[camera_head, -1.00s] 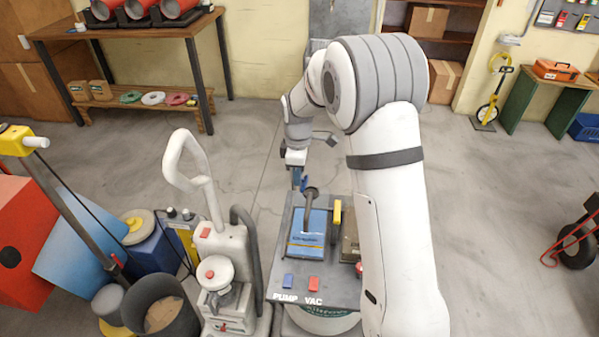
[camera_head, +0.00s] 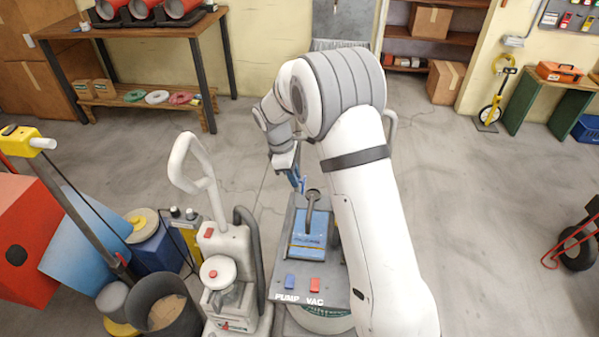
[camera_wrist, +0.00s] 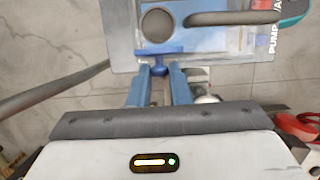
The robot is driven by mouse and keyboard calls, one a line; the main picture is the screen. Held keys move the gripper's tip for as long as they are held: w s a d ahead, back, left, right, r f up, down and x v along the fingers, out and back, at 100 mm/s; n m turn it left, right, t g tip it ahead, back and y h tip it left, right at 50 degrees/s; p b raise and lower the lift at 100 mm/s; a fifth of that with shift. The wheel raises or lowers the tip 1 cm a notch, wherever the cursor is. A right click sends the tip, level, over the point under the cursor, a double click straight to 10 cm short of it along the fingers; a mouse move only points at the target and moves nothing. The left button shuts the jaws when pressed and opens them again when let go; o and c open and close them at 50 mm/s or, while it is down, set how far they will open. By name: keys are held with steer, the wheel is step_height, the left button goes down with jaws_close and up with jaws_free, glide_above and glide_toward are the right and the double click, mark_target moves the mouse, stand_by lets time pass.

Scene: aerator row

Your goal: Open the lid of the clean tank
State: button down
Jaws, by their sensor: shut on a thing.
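The clean tank's lid (camera_head: 316,225) is a blue panel with printed text on top of the grey machine (camera_head: 310,275) marked PUMP and VAC. A blue T-shaped handle (camera_wrist: 158,50) stands out at the lid's edge in the wrist view. My gripper (camera_wrist: 159,72) has its two blue fingers closed on the handle's stem. In the head view my gripper (camera_head: 299,182) is at the lid's far edge. I cannot clearly tell whether the lid is raised. My arm hides the machine's right side.
A grey hose (camera_wrist: 235,17) crosses above the lid. A white upright floor machine (camera_head: 222,240) stands close on the left, with a dark bin (camera_head: 160,305) beside it. Open concrete floor lies behind and to the right.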

steer(key=shift+w+a+f+g+h+p, duration=0.2)
steer(key=shift+a+h, duration=0.25)
steer(key=shift+h, duration=0.3)
steer(key=shift+s+a+f+g+h+p, duration=0.1)
steer(key=shift+a+f+h+p, duration=0.2)
steer(key=shift+h, duration=0.45)
steer(key=shift+a, duration=0.1)
steer(key=c, duration=1.4)
jaws_free()
steer(key=shift+o, duration=0.2)
steer(key=b+v, duration=0.1)
steer(key=v, duration=0.6)
steer(key=shift+a+r, duration=0.25)
steer(key=shift+r, duration=0.1)
steer(key=shift+w, duration=0.1)
